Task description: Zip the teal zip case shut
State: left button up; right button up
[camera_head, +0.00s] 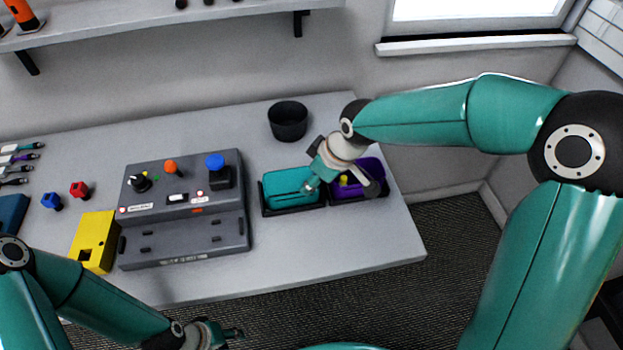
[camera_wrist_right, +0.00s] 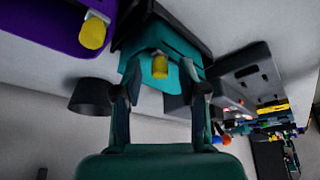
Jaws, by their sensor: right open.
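The teal zip case (camera_head: 283,187) sits in a black tray at the right part of the table. My right gripper (camera_head: 308,187) is at the right end of the case, pointing down towards it. In the right wrist view, the fingers of my right gripper (camera_wrist_right: 160,78) are apart, with the yellow zip pull (camera_wrist_right: 160,67) of the teal case (camera_wrist_right: 172,47) in line between them. I cannot tell if they touch it, or how far the zip is closed. My left gripper (camera_head: 234,333) is low at the front edge, away from the case; its jaw state is unclear.
A purple case (camera_head: 371,165) with a yellow pull (camera_wrist_right: 93,35) is right of the teal one, partly behind my right gripper. A black cup (camera_head: 288,121) stands behind. A grey control panel (camera_head: 185,205) and yellow box (camera_head: 93,241) are left. Cables (camera_head: 18,160) lie far left.

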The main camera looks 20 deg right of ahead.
jog(key=v, duration=1.2)
jog(key=shift+f, duration=0.1)
